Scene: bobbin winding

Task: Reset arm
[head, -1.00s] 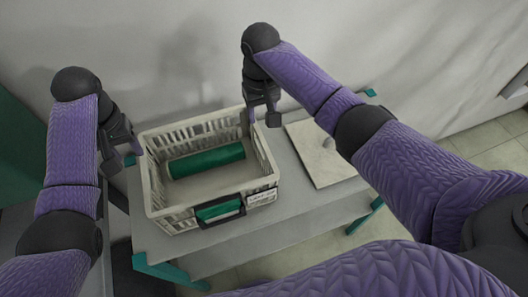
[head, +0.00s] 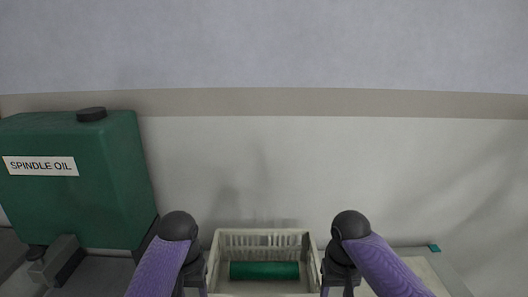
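A pale slatted crate (head: 264,238) stands at the bottom middle of the head view, its near part cut off by the frame edge. A green cylinder (head: 264,271) lies crosswise inside it. My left gripper (head: 193,291) is just left of the crate, pointing down. My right gripper (head: 338,291) is just right of the crate, also pointing down. Each shows two fingers apart with nothing seen between them. The fingertips run to the bottom edge, and whether they touch the crate is not clear.
A green tank labelled SPINDLE OIL (head: 75,190) with a black cap stands at the left, beyond my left arm. A pale flat board (head: 432,268) lies on the table at the right. A plain wall rises behind.

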